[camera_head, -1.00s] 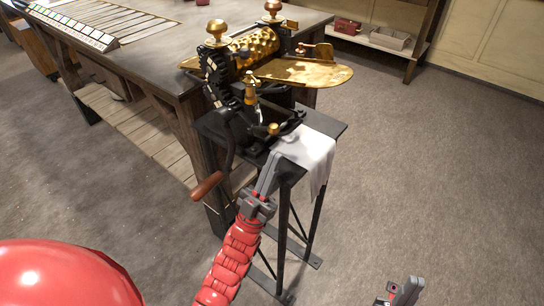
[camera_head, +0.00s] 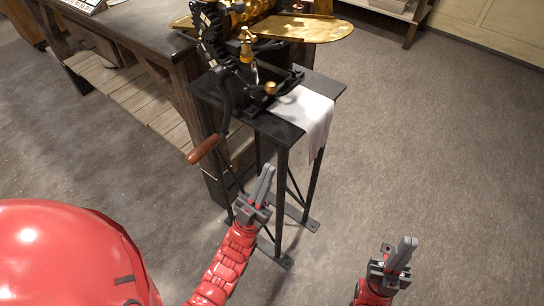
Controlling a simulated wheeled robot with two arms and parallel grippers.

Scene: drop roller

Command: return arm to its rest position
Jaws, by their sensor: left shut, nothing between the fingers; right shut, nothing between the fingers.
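My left gripper (camera_head: 264,184) is shut and empty. It shows in front of the black metal stand (camera_head: 262,122), below the stand's top. My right gripper (camera_head: 404,250) is shut and empty at the lower right, over open floor. The drop roller machine (camera_head: 240,70) sits on the stand, with black gears and frame and a brass roller partly cut off by the top edge. Its crank has a brown wooden handle (camera_head: 204,149) hanging at the left, apart from my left gripper. A white cloth (camera_head: 306,112) drapes over the stand's right front edge.
A dark-topped wooden table (camera_head: 130,28) with a slatted lower shelf (camera_head: 130,92) stands at the upper left. A low shelf (camera_head: 400,12) stands along the back wall. The grey carpet (camera_head: 440,130) on the right is clear.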

